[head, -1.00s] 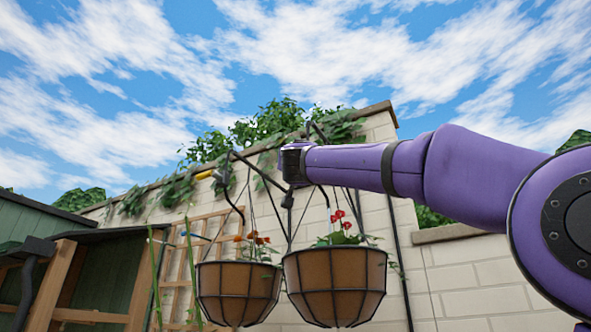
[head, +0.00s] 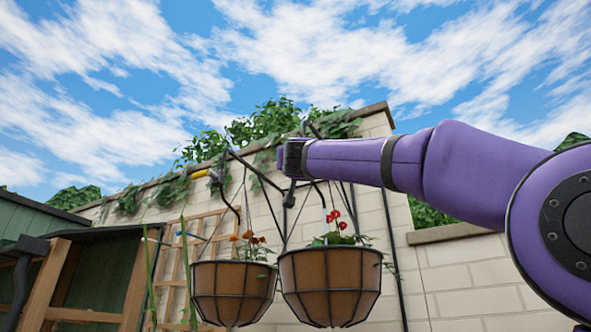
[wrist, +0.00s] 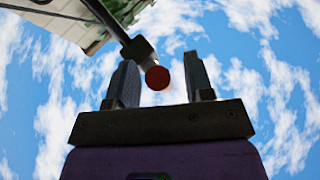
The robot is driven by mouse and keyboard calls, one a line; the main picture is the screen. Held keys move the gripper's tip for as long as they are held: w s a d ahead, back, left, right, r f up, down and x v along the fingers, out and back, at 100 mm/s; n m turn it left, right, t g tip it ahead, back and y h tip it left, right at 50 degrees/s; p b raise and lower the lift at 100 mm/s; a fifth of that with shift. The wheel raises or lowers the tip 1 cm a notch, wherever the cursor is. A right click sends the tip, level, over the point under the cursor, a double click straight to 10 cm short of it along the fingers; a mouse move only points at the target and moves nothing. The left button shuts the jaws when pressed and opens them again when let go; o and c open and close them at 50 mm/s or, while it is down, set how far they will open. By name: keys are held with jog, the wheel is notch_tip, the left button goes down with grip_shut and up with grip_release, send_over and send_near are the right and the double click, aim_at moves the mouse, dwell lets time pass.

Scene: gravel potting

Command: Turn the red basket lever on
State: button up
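In the wrist view a round red knob (wrist: 157,77) sits at the end of a dark bar that comes in from the upper left. It lies between the two fingers of my gripper (wrist: 160,72), which are apart, with sky showing on both sides of the knob. I cannot tell whether either finger touches it. In the head view my gripper (head: 292,158) is at the dark end of my purple arm, above the basket with red flowers (head: 329,285). The red knob is not visible in the head view.
A basket with orange flowers (head: 232,292) hangs to the left, with a yellow-handled lever (head: 201,174) above it. Dark hanger bars and chains run close to my gripper. A pale block wall (head: 470,285) stands behind, with a wooden trellis at left. Open sky lies above.

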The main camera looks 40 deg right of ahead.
jog(key=v, duration=1)
jog(key=shift+s+a+f, duration=0.2)
jog(key=shift+s, duration=0.1)
dwell(0.4)
jog(key=w+a+f+n+g+y, duration=0.1)
jog(key=w+a+f+n+y, duration=0.15)
jog(key=f+y, duration=0.45)
jog(key=w+a+f+n+g+y, duration=0.1)
jog(key=a+f+n+y, duration=0.3)
jog(key=f, duration=0.7)
jog(key=w+a+f+n+g+y, duration=0.1)
jog(key=w+a+f+n+y, duration=0.15)
jog(key=f+y, duration=0.45)
jog(key=s+f+g+h, duration=0.1)
jog(key=s+f+g, duration=0.3)
jog(key=f, duration=0.6)
jog(key=s+d+f+m+g+h, duration=0.1)
jog(key=s+f+g, duration=0.3)
jog(key=f, duration=0.7)
jog(key=s+d+f+m+g+h, duration=0.1)
jog(key=s+f+g, duration=0.2)
jog(key=f, duration=0.7)
jog(key=s, duration=0.2)
jog(key=shift+s+f+g+h, duration=0.3)
jog(key=shift+f+g, duration=0.1)
